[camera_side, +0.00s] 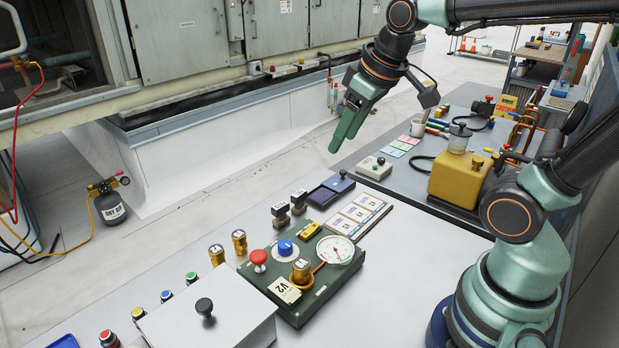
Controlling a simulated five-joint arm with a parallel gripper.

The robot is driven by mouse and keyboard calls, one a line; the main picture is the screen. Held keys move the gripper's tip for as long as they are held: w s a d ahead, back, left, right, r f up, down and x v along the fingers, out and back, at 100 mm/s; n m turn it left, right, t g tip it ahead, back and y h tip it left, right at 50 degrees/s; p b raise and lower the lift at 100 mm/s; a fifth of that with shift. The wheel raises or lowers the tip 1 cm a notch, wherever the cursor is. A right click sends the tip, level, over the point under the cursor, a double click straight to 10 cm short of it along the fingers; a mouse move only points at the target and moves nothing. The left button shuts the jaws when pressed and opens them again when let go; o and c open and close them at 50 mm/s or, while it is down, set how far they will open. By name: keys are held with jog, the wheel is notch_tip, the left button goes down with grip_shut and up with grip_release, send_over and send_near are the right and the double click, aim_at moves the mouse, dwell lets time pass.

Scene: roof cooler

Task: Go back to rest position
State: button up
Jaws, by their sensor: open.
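My gripper (388,110) hangs in the air above the far part of the workbench, pointing down to the left. The gripper touches neither. My arm reaches in from the right side of the picture.
A green panel (318,297) with a gauge, red button and blue knob stands on the bench (400,235). Nearby are brass cylinders (239,242), dark stamps (299,201), a label board (358,215) and a white box (215,318). A yellow pump (456,180) stands beside my arm.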

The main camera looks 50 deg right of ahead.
jog(key=shift+m+t, duration=0.3)
jog(key=shift+m, duration=0.3)
jog(key=s, duration=0.1)
jog(key=s+a+f, duration=0.2)
jog(key=shift+s, duration=0.15)
